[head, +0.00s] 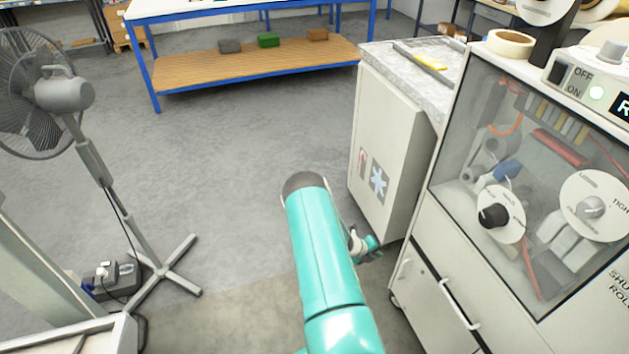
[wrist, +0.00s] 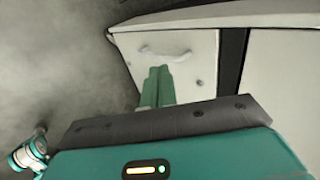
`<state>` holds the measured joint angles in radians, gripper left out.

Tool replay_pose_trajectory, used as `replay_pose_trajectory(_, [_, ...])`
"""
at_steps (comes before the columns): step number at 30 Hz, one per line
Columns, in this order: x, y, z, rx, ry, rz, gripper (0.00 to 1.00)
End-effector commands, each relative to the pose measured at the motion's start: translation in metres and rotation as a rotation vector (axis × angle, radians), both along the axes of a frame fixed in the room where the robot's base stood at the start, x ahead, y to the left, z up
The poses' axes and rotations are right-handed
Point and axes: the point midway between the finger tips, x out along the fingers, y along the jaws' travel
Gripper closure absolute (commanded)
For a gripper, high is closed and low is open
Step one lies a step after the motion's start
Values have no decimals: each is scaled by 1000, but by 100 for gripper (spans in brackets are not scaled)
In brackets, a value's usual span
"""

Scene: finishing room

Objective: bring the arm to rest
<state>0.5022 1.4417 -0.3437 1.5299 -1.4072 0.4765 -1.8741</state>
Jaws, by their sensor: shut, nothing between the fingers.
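My teal arm reaches forward from the bottom centre in the head view, over the floor. My gripper (wrist: 160,70) shows in the wrist view as two green fingers side by side, closed together with nothing between them. The fingers point toward a pale cabinet front (wrist: 200,75) with a curved handle (wrist: 165,54). The fingertips overlap the area just below that handle in the picture; I cannot tell how far apart they are. In the head view the gripper is mostly hidden behind the arm.
A machine (head: 520,190) with a clear window and knobs stands close on the right. A white cabinet (head: 385,150) is beside it. A fan (head: 65,95) stands at left. A blue-framed bench (head: 250,55) is at the back. The middle grey floor (head: 225,160) is free.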

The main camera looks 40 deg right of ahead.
Motion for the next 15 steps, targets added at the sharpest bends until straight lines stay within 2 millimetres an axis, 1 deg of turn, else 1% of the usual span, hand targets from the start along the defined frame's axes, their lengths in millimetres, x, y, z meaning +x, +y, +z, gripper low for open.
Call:
replay_pose_trajectory(5, [0, 0, 1, -2, -3, -2, 100])
replay_pose_trajectory(8, [10, 0, 13, -17, -38, -28, 100])
replay_pose_trajectory(11, [30, 4, 42, -49, -124, -98, 100])
replay_pose_trajectory(14, [56, 13, 83, -90, -252, -206, 100])
replay_pose_trajectory(15, [66, 18, 101, -107, -307, -255, 100])
